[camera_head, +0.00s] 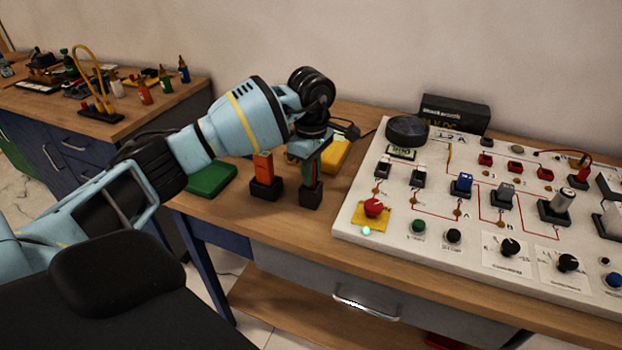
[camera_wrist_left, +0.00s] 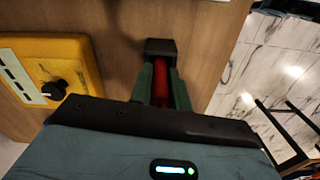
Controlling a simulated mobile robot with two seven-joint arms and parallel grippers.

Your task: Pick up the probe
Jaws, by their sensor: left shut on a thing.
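The red probe (camera_wrist_left: 161,82) stands in a small black holder on the wooden bench. In the left wrist view my left gripper (camera_wrist_left: 161,78) has its green fingers on either side of the probe and is shut on it. The black holder (camera_wrist_left: 160,47) shows just past the fingertips. In the head view my left gripper (camera_head: 311,175) points down above this holder (camera_head: 311,195), and the fingers hide most of the probe. An orange probe-like block (camera_head: 263,166) stands upright in another black holder (camera_head: 265,188) to its left. My right gripper is not in view.
A white panel (camera_head: 348,222) with knobs, switches and sockets fills the bench's right side. A yellow meter (camera_head: 336,154) lies behind my gripper; it also shows in the left wrist view (camera_wrist_left: 70,55). A green box (camera_head: 210,180) lies left. The bench's front edge is close.

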